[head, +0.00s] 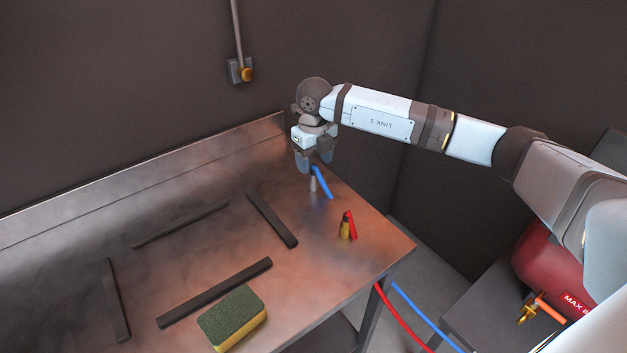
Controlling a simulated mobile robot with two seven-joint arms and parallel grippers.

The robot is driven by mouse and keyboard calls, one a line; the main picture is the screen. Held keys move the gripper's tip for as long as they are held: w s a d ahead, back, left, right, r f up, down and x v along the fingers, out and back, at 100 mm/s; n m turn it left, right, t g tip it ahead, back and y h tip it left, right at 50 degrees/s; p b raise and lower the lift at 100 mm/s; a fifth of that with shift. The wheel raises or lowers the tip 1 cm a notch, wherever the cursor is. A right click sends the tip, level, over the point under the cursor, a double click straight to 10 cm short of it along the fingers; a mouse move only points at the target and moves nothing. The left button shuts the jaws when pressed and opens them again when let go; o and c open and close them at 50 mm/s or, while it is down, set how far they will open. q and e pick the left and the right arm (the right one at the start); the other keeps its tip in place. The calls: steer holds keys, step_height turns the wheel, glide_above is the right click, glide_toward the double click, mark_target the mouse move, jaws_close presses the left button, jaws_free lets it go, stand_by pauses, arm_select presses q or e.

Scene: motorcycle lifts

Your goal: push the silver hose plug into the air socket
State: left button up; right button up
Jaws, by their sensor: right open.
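The silver hose plug (313,185) stands upright near the back right of the metal bench, with a short blue hose (323,183) at its top. My right gripper (315,168) is open, pointing down at the plug's top and the hose end. I cannot tell whether the fingers touch it. A brass-coloured plug (344,228) with a red hose piece (352,225) stands closer to the front right. A brass-coloured socket (246,75) sits on a dark plate on the back wall, below a pipe; it appears to be the air socket. My left gripper is out of view.
The metal bench (190,225) has a raised back edge. Several dark bars (215,293) lie on it, with a green and yellow sponge (232,318) in front. Red and blue hoses (400,322) hang past the bench's right side. A red tank (545,265) stands at right.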

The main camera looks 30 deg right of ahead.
mark_target(314, 169)
steer(key=shift+f, duration=0.25)
step_height(314, 169, down, 5)
steer(key=shift+a+f, duration=0.1)
stand_by(0.4)
steer(key=shift+c, duration=0.2)
steer(key=c, duration=0.9)
